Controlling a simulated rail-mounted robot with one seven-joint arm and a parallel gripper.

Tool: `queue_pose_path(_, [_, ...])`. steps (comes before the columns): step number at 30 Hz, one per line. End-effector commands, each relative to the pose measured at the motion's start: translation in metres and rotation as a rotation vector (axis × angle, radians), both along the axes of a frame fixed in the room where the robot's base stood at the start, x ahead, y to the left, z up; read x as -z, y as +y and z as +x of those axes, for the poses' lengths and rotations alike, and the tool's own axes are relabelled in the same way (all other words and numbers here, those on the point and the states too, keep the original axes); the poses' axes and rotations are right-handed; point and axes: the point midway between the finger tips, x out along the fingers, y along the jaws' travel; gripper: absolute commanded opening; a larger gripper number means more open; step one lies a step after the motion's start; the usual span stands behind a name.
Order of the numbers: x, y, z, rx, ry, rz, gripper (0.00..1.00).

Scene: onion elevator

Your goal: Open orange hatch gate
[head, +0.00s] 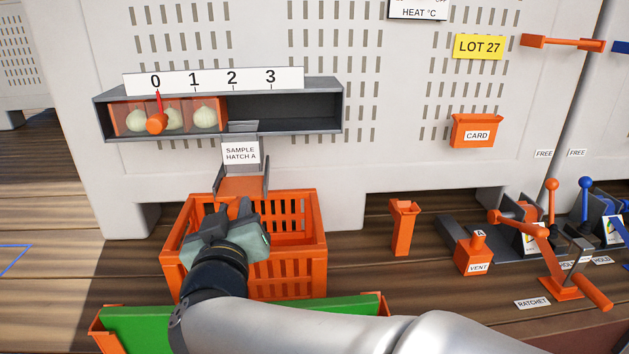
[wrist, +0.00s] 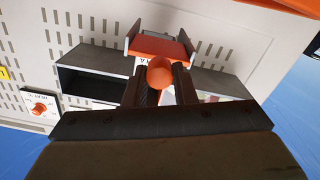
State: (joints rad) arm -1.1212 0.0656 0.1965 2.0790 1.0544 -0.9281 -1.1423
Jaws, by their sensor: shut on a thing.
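The orange hatch gate (head: 243,187) is a flat orange plate between two grey side cheeks, below the label "SAMPLE HATCH A" (head: 240,152). It also shows in the wrist view (wrist: 160,48), with a round orange knob (wrist: 160,74) in front of it. My gripper (head: 230,209) is just in front of and below the gate, above the orange crate. In the wrist view my gripper (wrist: 160,84) has its two dark fingers on either side of the knob, shut on it.
An orange slatted crate (head: 315,240) stands under the hatch, with a green-bottomed orange tray (head: 110,325) in front. Above is a grey trough (head: 340,110) with pale onions (head: 205,116) and an orange slider knob (head: 157,123) at 0. Orange levers (head: 552,187) stand right.

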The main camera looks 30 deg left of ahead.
Motion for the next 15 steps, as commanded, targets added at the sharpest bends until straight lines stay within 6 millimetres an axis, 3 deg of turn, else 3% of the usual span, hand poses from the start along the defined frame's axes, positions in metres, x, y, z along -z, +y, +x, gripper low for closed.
queue_pose_path(7, [0.0004,-0.0006,0.0005,0.002,-0.001,0.000,0.00])
queue_pose_path(8, [0.0004,-0.0005,0.0006,0.002,-0.001,0.000,0.27])
queue_pose_path(10, [0.0004,-0.0005,0.0006,0.002,-0.001,0.000,0.46])
queue_pose_path(15, [0.0001,-0.0003,0.0006,0.002,-0.001,0.000,0.46])
